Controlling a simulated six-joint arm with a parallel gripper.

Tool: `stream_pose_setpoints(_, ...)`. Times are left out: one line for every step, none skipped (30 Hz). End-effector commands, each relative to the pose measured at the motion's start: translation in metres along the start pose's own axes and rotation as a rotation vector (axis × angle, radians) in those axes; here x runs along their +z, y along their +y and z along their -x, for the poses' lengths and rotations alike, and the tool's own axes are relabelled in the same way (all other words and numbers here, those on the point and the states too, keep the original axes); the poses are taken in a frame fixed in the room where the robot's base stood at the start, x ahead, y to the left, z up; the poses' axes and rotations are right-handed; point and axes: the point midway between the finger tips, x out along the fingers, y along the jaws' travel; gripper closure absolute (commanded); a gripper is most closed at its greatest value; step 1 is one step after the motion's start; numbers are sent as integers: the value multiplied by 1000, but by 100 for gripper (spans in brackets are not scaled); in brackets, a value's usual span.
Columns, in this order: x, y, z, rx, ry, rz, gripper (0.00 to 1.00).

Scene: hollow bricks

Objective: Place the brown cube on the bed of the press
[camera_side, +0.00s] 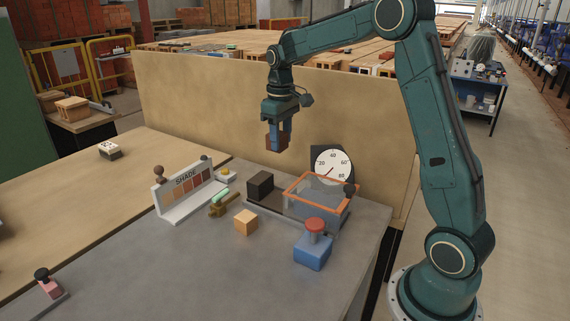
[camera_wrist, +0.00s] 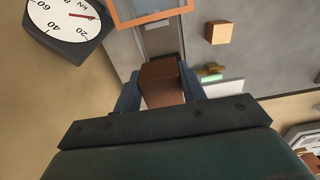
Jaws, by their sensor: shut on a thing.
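My gripper (camera_side: 278,136) is shut on a brown cube (camera_side: 272,142) and holds it high above the bench, in front of the tan board. In the wrist view the brown cube (camera_wrist: 161,84) sits between the two blue fingers. The press has a clear guard box with an orange rim (camera_side: 318,190), and a round dial (camera_side: 333,167) stands behind it. A dark block (camera_side: 260,185) stands at the left of the guard, on a dark strip. In the wrist view the held cube covers part of the grey strip (camera_wrist: 160,40) leading from the orange rim (camera_wrist: 150,18).
A light orange cube (camera_side: 246,222) and a blue box with a red button (camera_side: 313,250) stand in front of the press. A SHADE chart stand (camera_side: 187,188) and a green-topped item (camera_side: 220,198) are to the left. The tan board (camera_side: 200,100) rises behind.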

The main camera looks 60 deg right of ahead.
Motion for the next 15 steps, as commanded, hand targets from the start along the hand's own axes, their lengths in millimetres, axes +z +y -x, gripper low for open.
stream_pose_setpoints(0,0,-10,-1,-4,0,90)
stream_pose_setpoints(0,0,-16,-1,-4,0,90)
stream_pose_setpoints(1,0,-24,-1,-3,0,90)
stream_pose_setpoints(1,0,-30,-2,-5,0,90)
stream_pose_setpoints(0,0,-35,-1,-3,0,90)
stream_pose_setpoints(0,0,-43,-2,-3,0,90)
stream_pose_setpoints(1,0,-48,-2,-4,0,90)
stream_pose_setpoints(1,-1,-54,-2,-4,0,90)
stream_pose_setpoints(1,0,-62,-2,-4,0,90)
stream_pose_setpoints(0,0,-68,-2,-3,0,90)
stream_pose_setpoints(1,0,-73,-2,-4,0,90)
stream_pose_setpoints(0,0,-81,-2,-3,0,90)
stream_pose_setpoints(1,-1,-86,-2,-4,0,90)
stream_pose_setpoints(0,0,-92,-2,-3,0,90)
stream_pose_setpoints(0,0,-98,-2,-3,0,90)
